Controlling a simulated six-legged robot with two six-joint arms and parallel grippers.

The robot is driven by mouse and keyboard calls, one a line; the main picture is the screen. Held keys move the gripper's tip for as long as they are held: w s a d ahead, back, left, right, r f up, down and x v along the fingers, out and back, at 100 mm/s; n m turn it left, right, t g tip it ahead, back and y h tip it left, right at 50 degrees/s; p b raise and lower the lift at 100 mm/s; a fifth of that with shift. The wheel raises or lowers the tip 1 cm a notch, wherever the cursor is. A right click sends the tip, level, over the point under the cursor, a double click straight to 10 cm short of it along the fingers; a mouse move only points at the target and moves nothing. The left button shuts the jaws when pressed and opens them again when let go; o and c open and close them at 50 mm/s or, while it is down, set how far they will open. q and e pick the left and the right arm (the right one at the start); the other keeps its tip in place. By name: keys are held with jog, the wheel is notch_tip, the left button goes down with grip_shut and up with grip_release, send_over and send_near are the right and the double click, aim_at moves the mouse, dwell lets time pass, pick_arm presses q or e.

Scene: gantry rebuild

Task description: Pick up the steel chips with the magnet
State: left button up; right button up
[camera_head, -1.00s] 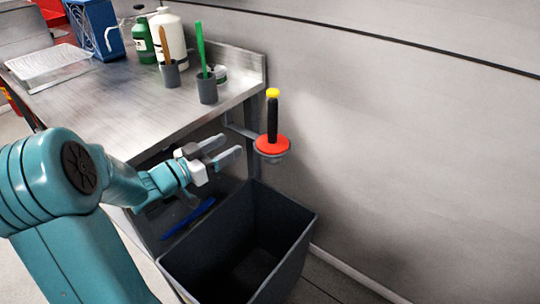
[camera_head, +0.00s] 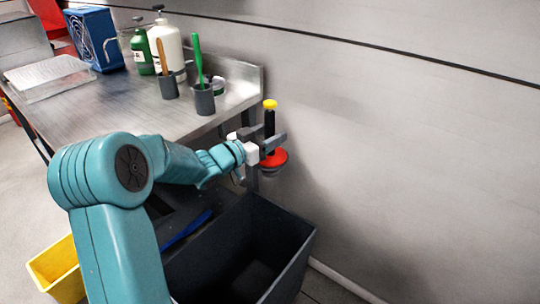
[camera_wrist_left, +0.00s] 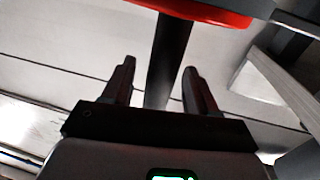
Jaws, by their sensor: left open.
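The magnet (camera_head: 270,122) has a black handle, a yellow top and a red disc at its bottom. It stands upright at the table's corner by the wall. My left gripper (camera_head: 273,138) is at the handle, above the red disc, with its jaws open. In the left wrist view the black handle (camera_wrist_left: 168,60) runs between the two spread fingers (camera_wrist_left: 160,82), with a gap on each side. The red disc (camera_wrist_left: 205,12) crosses the top of that view. I cannot make out any steel chips. My right gripper is not in view.
A dark open bin (camera_head: 308,243) stands below the magnet. A yellow bin (camera_head: 48,268) is at the lower left. The metal table (camera_head: 110,108) carries grey cups with brushes (camera_head: 204,99), bottles (camera_head: 167,45), a clear tray (camera_head: 45,78) and a blue box (camera_head: 95,38). A blue object (camera_head: 187,228) lies below.

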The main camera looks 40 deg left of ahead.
pick_arm(q)
jog(key=shift+w, duration=0.1)
grip_shut()
jog(key=shift+r, duration=0.15)
notch_tip(320, 180, up, 20)
jog(key=p, duration=0.7)
